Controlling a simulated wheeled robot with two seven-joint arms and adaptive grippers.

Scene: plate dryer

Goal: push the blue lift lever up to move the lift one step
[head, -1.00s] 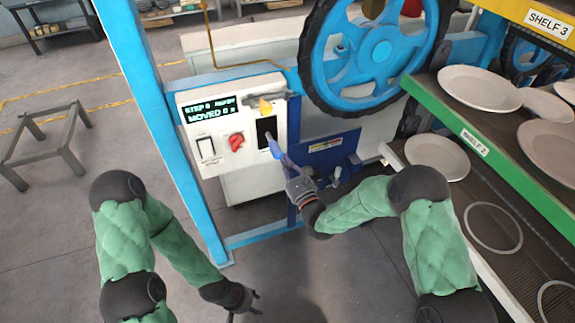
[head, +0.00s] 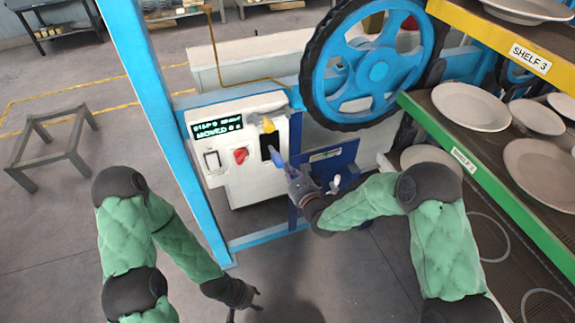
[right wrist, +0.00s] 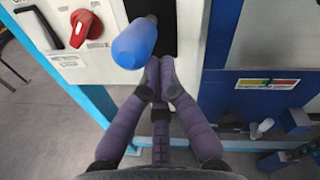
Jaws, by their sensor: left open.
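The blue lift lever (head: 276,158) sticks out at the lower end of a black slot (head: 267,143) in the white control panel (head: 226,184). Its rounded blue knob fills the upper middle of the right wrist view (right wrist: 134,43). My right gripper (head: 288,169) is shut and empty, its fingertips together just below the knob. In the right wrist view its fingertips (right wrist: 160,70) seem close to the knob's underside; contact is unclear. My left gripper (head: 246,305) is open and low, away from the panel.
A large blue wheel (head: 378,71) stands behind right. Green-edged shelf (head: 510,205) with plates is at right. A blue post (head: 165,110) stands left of the panel.

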